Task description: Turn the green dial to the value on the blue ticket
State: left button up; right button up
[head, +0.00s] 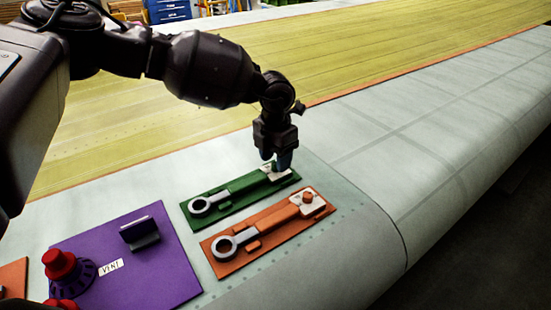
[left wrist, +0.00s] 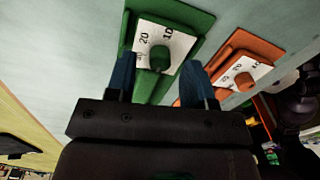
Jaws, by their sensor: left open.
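The green dial (left wrist: 160,58) is a round green knob on a white scale plate (left wrist: 146,33), where I read 20 and 10. It sits at the far end of a green wrench-shaped fixture (head: 236,193) with a grey ring, in the head view. My left gripper (head: 281,160) points down over the dial and partly hides it. In the left wrist view its two blue fingers (left wrist: 158,68) are open, one on each side of the knob; I cannot tell whether they touch it. I see no blue ticket, and my right gripper is not in view.
A similar orange fixture (head: 268,225) with an orange knob (head: 307,196) lies close beside, nearer the front. A purple panel (head: 168,270) with a red knob (head: 60,264), a dark stand (head: 139,234) and a white label is at the lower left. The pale wing surface (head: 440,110) to the right is clear.

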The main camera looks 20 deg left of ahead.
pick_arm(q)
jog(key=shift+f, duration=0.65)
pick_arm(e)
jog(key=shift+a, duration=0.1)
pick_arm(q)
jog(key=shift+c, duration=0.5)
grip_shut()
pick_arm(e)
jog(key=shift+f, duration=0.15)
